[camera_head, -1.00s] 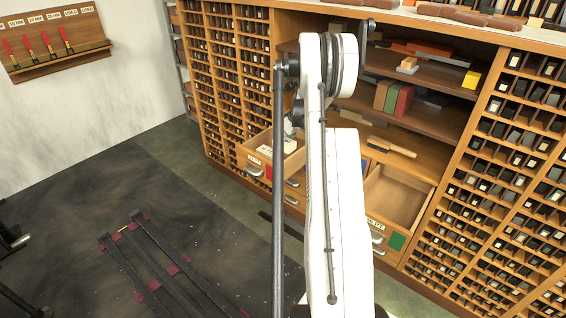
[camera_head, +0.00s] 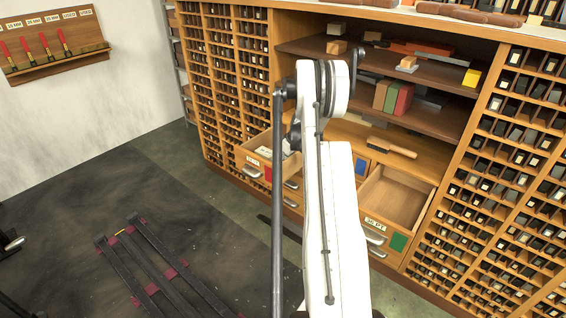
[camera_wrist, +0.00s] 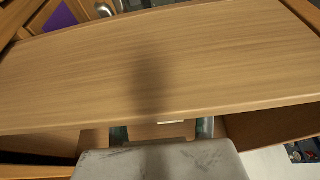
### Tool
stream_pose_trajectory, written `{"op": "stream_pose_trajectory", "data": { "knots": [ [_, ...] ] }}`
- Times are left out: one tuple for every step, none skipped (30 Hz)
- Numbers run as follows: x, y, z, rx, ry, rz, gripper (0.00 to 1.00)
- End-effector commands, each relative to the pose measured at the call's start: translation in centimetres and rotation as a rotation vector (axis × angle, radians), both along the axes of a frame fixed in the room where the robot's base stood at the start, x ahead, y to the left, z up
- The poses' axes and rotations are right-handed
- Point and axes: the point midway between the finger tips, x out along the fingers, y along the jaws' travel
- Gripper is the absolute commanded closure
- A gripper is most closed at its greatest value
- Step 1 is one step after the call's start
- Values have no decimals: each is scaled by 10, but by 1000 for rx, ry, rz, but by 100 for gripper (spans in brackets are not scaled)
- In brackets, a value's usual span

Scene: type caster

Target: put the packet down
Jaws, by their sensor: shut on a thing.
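My gripper (camera_wrist: 162,129) shows in the wrist view as two dark teal fingers, set apart at the lower middle behind a pale grey body. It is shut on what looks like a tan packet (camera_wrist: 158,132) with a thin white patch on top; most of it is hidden. The fingers are low, just past the edge of a broad wooden surface. In the head view my white arm hides most of the gripper, which is over the open left drawer (camera_head: 256,165). Something pale shows in that drawer, partly covered by the arm. I cannot tell whether the packet touches the drawer floor.
An open, empty-looking drawer (camera_head: 398,200) is right of my arm. A brush (camera_head: 392,147) lies on the surface behind it. Pigeonhole racks stand on both sides. Dark rails (camera_head: 155,265) lie on the floor.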

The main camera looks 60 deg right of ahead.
Motion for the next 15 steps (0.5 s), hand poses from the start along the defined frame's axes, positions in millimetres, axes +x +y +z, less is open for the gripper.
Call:
{"op": "stream_pose_trajectory", "data": {
  "knots": [
    [0, 0, 1, 0, 0, 0, 100],
    [0, 0, 0, 0, 0, 0, 100],
    [0, 0, 0, 0, 0, 0, 100],
    [0, 0, -1, 0, 0, 0, 100],
    [0, 0, -2, 0, 0, 0, 100],
    [0, 0, -3, 0, 0, 0, 100],
    [0, 0, -3, 0, 0, 0, 54],
    [0, 0, -3, 0, 0, 0, 50],
    [0, 0, -3, 0, 0, 0, 45],
    [0, 0, -3, 0, 0, 0, 41],
    [0, 0, -3, 0, 0, 0, 38],
    [0, 0, -3, 0, 0, 0, 38],
    [0, 0, -3, 0, 0, 0, 38],
    [0, 0, -3, 0, 0, 0, 38],
    [0, 0, -3, 0, 0, 0, 38]
  ]
}}
